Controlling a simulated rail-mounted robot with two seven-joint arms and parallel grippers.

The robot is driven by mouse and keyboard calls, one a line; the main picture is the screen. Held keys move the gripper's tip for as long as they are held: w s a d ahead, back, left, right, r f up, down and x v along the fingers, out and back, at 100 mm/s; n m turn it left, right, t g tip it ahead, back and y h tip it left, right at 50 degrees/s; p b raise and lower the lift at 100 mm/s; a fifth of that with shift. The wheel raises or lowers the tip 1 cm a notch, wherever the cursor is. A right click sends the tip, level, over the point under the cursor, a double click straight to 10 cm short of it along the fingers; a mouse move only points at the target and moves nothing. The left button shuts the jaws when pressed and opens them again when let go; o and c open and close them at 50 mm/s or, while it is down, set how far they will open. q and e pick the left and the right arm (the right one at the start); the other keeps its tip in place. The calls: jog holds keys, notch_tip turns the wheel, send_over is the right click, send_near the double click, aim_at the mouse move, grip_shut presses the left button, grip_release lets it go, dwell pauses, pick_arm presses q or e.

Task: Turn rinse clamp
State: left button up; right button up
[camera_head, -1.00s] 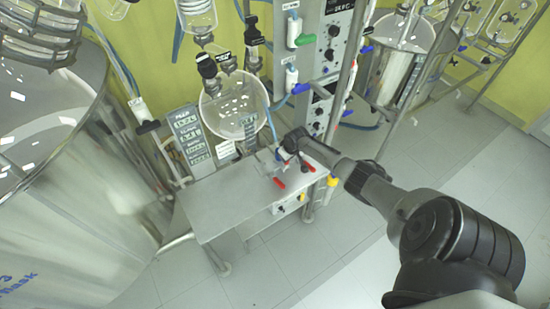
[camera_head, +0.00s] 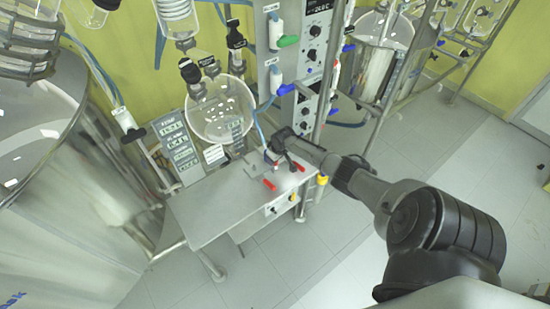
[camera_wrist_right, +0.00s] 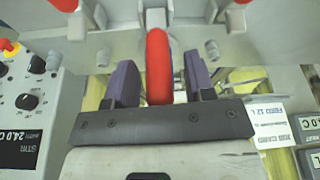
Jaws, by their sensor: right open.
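Two red-handled clamps sit at the right end of the steel bench in the head view: a front red handle (camera_head: 269,184) and a second red handle (camera_head: 296,166) close to the bench edge. My right gripper (camera_head: 276,151) is over this end of the bench, beside the handles. In the right wrist view, a red handle (camera_wrist_right: 158,62) stands between the two purple-grey fingers of my right gripper (camera_wrist_right: 160,82). The fingers are open, with a gap on each side of the handle. I cannot tell which handle this is in the head view. My left gripper is out of view.
A steel bench (camera_head: 215,210) has a clear top on its left. A round glass vessel (camera_head: 220,110) hangs behind it. A control panel (camera_head: 312,45) and steel posts stand close behind my right arm. A large steel tank (camera_head: 60,200) stands at left.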

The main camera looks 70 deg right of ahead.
jog(key=p+v, duration=0.2)
jog(key=v, duration=1.1)
jog(key=shift+r+p, duration=0.4)
